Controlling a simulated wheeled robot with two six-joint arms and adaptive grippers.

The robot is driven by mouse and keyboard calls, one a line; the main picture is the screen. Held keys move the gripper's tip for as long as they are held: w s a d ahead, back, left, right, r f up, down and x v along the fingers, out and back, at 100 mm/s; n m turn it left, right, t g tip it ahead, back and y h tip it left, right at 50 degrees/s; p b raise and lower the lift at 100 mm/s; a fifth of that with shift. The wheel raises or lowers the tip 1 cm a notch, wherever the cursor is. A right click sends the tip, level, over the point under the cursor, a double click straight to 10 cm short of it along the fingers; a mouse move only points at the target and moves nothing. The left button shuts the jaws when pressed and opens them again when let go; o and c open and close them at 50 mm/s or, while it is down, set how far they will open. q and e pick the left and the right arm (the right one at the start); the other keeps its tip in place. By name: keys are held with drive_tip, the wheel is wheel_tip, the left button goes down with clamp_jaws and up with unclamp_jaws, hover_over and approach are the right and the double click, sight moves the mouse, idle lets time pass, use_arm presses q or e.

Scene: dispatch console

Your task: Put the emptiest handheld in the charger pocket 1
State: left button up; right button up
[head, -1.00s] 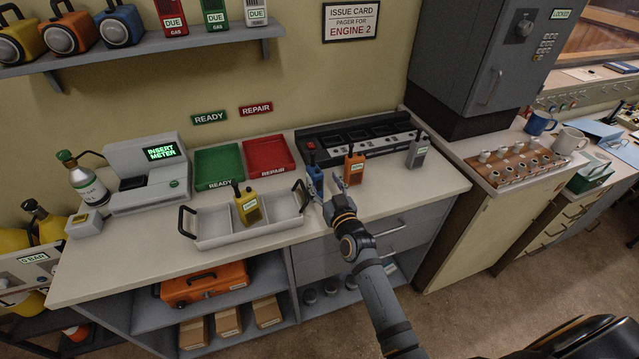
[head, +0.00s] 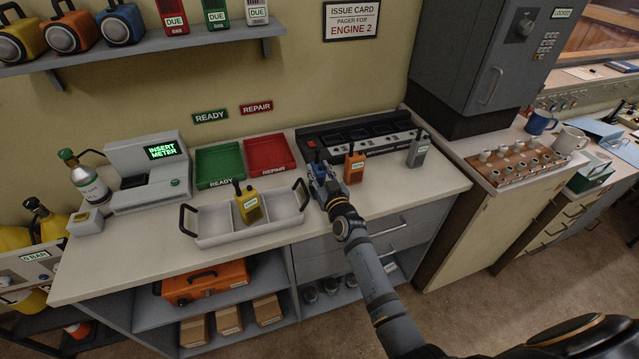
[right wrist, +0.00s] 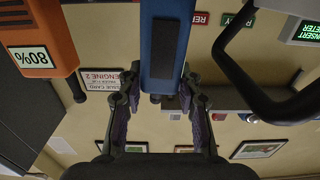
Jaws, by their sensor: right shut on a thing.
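My right gripper (head: 321,184) is shut on the blue handheld (head: 314,170). In the right wrist view the blue handheld (right wrist: 164,45) shows between the two fingers. Its label is not seen. The orange handheld (head: 354,167) stands just right of it, and its label reads 80% in the right wrist view (right wrist: 33,50). A yellow handheld (head: 249,207) stands in the grey tray, and a grey handheld (head: 417,152) stands at the right; their labels are too small to read. The dark charger (head: 403,139) with several pockets lies behind. My left gripper is not in view.
The grey handled tray (head: 212,238) stands left of my right gripper. The green READY tray (head: 220,184) and red REPAIR tray (head: 268,171) lie behind it. A meter station (head: 150,198) stands at the left. The counter front right of the orange handheld is clear.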

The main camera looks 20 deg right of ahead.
drive_tip(key=shift+f, duration=0.1)
clamp_jaws()
wheel_tip(320, 180, up, 9)
drive_tip(key=p, duration=0.6)
drive_tip(key=shift+r, duration=0.65)
drive_tip(key=shift+f, duration=0.15)
